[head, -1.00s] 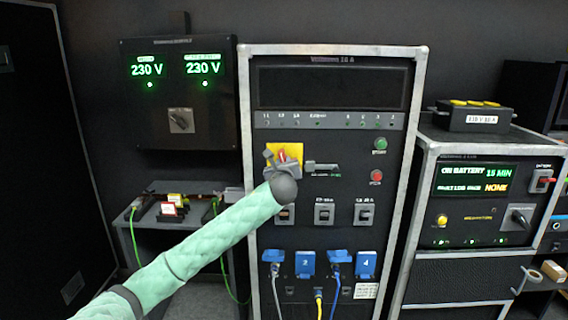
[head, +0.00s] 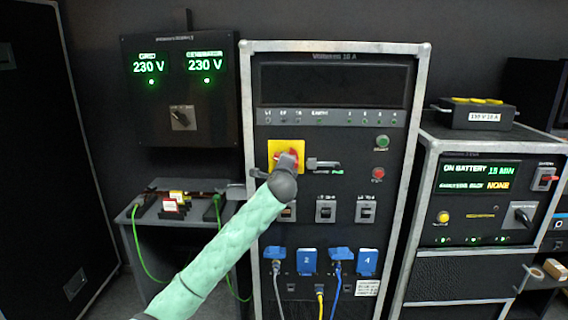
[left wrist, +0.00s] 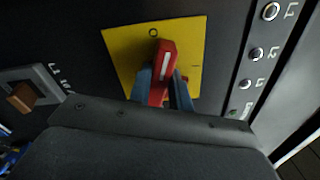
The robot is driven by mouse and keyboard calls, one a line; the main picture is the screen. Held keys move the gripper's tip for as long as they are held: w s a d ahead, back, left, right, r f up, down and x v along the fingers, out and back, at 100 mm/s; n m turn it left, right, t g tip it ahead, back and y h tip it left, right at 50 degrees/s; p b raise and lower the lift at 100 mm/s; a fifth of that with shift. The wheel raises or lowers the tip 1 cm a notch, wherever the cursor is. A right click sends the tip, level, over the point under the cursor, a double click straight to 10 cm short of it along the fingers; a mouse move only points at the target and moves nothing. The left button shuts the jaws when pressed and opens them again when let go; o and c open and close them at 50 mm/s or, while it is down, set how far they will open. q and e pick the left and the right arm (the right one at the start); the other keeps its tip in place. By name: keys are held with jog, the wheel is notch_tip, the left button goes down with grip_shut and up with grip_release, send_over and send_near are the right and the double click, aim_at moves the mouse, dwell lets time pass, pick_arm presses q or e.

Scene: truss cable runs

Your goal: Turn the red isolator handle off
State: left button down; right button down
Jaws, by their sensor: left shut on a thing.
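The red isolator handle (left wrist: 163,70) sits on a yellow plate (left wrist: 122,47) on the front of the tall rack panel. In the left wrist view its far end points up, close to the O mark on the plate. My left gripper (left wrist: 164,90) is shut on the handle, with a finger on each side of it. In the head view my left gripper (head: 286,165) covers much of the handle, and the yellow plate (head: 275,149) shows around it. My right gripper is not in view.
Below are several breakers (head: 326,211) and blue sockets (head: 307,262) with cables. A battery cabinet (head: 478,205) stands at right, and a meter box (head: 182,90) hangs at left.

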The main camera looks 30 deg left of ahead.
pick_arm(q)
jog(key=n, duration=0.4)
jog(key=shift+f, duration=0.3)
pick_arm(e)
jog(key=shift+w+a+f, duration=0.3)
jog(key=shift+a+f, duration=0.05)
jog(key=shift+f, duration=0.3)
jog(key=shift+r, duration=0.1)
pick_arm(q)
jog(key=c, duration=1.3)
grip_release()
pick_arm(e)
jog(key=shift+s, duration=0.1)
